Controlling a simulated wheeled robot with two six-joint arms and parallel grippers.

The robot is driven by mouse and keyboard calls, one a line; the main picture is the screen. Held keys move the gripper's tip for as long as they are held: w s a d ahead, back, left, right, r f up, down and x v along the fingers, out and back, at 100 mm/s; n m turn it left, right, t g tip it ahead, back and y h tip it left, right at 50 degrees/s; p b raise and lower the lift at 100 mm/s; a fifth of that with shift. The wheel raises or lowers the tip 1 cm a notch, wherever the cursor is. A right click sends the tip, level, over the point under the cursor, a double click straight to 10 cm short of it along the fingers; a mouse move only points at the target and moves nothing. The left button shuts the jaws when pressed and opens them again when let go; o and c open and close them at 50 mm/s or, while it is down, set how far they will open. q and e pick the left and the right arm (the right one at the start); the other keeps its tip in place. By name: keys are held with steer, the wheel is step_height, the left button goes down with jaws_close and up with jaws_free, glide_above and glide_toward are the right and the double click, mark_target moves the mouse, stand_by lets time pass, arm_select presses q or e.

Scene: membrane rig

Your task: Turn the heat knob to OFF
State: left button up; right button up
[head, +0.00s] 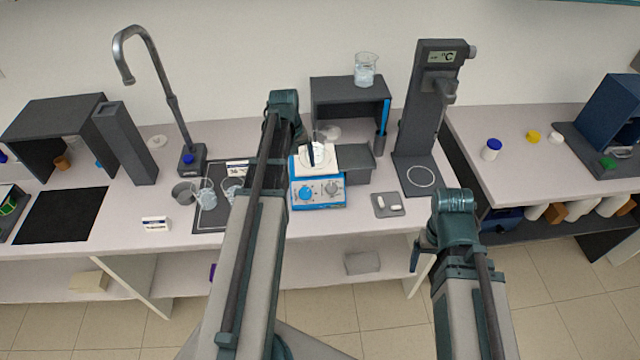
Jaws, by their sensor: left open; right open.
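The hotplate (318,190) is a blue and white unit in the middle of the bench. Its front panel carries a blue knob (306,193) and a grey knob (332,188). Their markings are too small to read, so I cannot tell which is heat or where either points. A glass vessel (322,157) stands on its white top, with a dark upright piece in front of it. My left gripper (299,134) is open behind and left of the knobs, its fingertips unclear. My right gripper (419,255) is open beyond the bench's front edge, right of the hotplate and apart from it.
A tall grey stand with a °C display (440,57) rises right of the hotplate. A small grey tray (387,211) with white pieces lies near the front edge. Glass beakers (207,196) stand left, beside my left arm. A dark shelf (347,93) stands behind.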

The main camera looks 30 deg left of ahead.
mark_target(305, 193)
arm_select(q)
steer(key=shift+a, duration=0.15)
steer(key=f+b, duration=0.9)
steer(key=w+d+f+b, duration=0.1)
steer(key=f+b, duration=0.3)
steer(key=shift+d+f+b, duration=0.1)
steer(key=shift+f+b, duration=0.25)
steer(key=shift+b, duration=0.05)
steer(key=c, duration=1.4)
steer(key=shift+o, duration=0.2)
